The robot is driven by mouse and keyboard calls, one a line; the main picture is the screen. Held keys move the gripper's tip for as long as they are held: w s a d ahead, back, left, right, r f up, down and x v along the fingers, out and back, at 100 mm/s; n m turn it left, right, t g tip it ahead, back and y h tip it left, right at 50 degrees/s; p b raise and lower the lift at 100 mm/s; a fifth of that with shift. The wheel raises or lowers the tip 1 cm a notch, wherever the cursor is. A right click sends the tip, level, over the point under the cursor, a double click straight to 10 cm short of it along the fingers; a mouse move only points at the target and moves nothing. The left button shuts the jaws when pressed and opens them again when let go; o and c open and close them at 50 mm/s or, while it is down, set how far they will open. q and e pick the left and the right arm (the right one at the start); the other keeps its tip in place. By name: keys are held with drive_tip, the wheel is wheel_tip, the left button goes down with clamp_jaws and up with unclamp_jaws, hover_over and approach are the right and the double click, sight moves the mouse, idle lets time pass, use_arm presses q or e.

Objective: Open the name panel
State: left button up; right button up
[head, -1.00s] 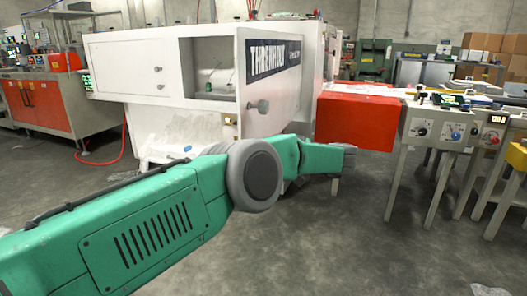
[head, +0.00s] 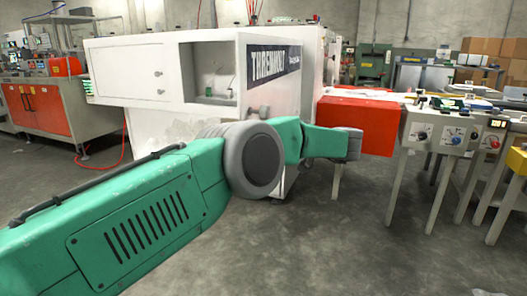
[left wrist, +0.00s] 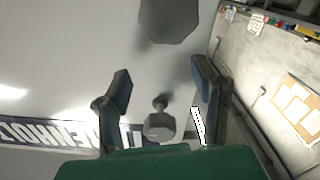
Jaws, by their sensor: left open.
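The name panel (head: 272,78) is the white panel with a dark printed name strip on the machine cabinet. A grey knob (head: 262,111) stands on it, partly behind my arm. In the left wrist view the panel (left wrist: 70,70) fills the left side, with the strip along the lower left. My left gripper (left wrist: 160,82) is open. A small grey knob (left wrist: 160,125) shows between its fingers, with no contact visible. A larger grey knob (left wrist: 168,20) is beyond the fingertips. In the head view my left arm crosses in front of the cabinet; its fingers cannot be made out. My right gripper is not in view.
An open compartment (head: 208,72) is left of the name panel, beside a closed white door (head: 125,70). A red box-shaped unit (head: 358,122) and a grey control box (head: 455,130) stand to the right. The floor (head: 350,235) in front is clear.

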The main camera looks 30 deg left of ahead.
sight(264, 118)
use_arm(q)
drive_tip(key=shift+w+d+r, duration=0.1)
drive_tip(key=shift+r, duration=2.1)
